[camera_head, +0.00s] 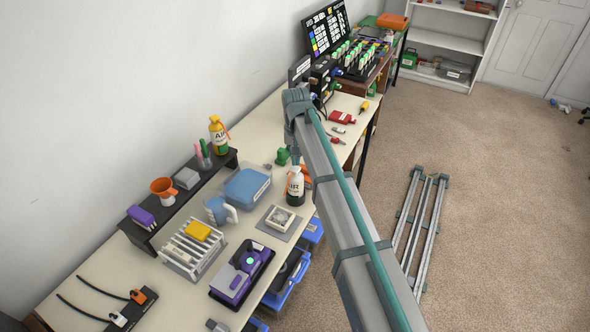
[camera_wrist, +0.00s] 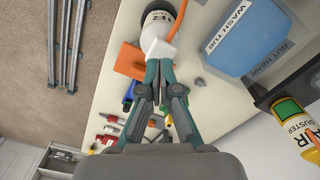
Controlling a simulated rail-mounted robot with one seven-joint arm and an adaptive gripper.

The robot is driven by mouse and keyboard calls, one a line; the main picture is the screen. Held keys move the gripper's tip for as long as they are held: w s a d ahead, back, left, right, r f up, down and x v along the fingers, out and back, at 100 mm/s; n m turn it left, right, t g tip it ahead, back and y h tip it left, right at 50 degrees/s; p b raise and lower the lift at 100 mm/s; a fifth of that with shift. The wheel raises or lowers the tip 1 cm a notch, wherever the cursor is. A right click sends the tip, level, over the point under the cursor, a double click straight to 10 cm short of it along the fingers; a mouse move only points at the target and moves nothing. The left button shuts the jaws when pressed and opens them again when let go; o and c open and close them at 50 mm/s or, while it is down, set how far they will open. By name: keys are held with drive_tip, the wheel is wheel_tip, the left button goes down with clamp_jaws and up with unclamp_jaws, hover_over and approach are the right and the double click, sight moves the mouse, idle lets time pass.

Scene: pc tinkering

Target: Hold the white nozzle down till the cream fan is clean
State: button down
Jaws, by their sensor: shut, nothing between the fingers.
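The air duster can with the white nozzle (camera_head: 295,189) stands upright at the right of the bench, its orange straw angled off the top. In the wrist view the white nozzle (camera_wrist: 155,38) is just beyond my fingertips. My gripper (camera_wrist: 160,66) is shut and empty, its tips over the nozzle's edge; I cannot tell whether they touch it. In the head view my gripper (camera_head: 296,161) is directly above the can. The cream fan (camera_head: 279,217) lies on a grey mat (camera_head: 268,230) in front of the can. Dust on it is too small to tell.
A blue wash tub (camera_head: 247,186) is left of the can. A second air duster with a yellow top (camera_head: 219,134) stands on the black shelf. A rack with a yellow sponge (camera_head: 198,231) and a purple device (camera_head: 240,276) are nearer. An orange object (camera_wrist: 130,61) lies beside the can.

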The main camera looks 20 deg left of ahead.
drive_tip(key=shift+f+b, duration=0.45)
drive_tip(key=shift+f, duration=0.95)
idle(1.4)
drive_tip(key=shift+r, duration=0.1)
drive_tip(key=shift+r+p, duration=1.95)
drive_tip(key=shift+r, duration=1.5)
drive_tip(key=s+d+f+m+g+b, duration=0.1)
drive_tip(key=s+d+f, duration=0.4)
drive_tip(key=d+f, duration=0.5)
drive_tip(key=s+d+f+g+h, duration=0.1)
drive_tip(key=s+d+f, duration=0.4)
drive_tip(key=d+f, duration=0.5)
drive_tip(key=s+d+f+m+g+b, duration=0.1)
drive_tip(key=s+d+f, duration=0.5)
drive_tip(key=f, duration=0.7)
drive_tip(key=s+d+f+g, duration=0.1)
drive_tip(key=s+d+f, duration=0.3)
drive_tip(key=s, duration=0.7)
drive_tip(key=s+d+f+m+g+b, duration=0.1)
drive_tip(key=s+d+f, duration=0.3)
drive_tip(key=s+d, duration=0.3)
drive_tip(key=s+d+f+m+g+y, duration=0.1)
drive_tip(key=s+d+f, duration=0.3)
drive_tip(key=s, duration=1.1)
drive_tip(key=shift+d+f+g, duration=0.3)
drive_tip(key=shift+d+g, duration=0.1)
drive_tip(key=shift+d, duration=0.7)
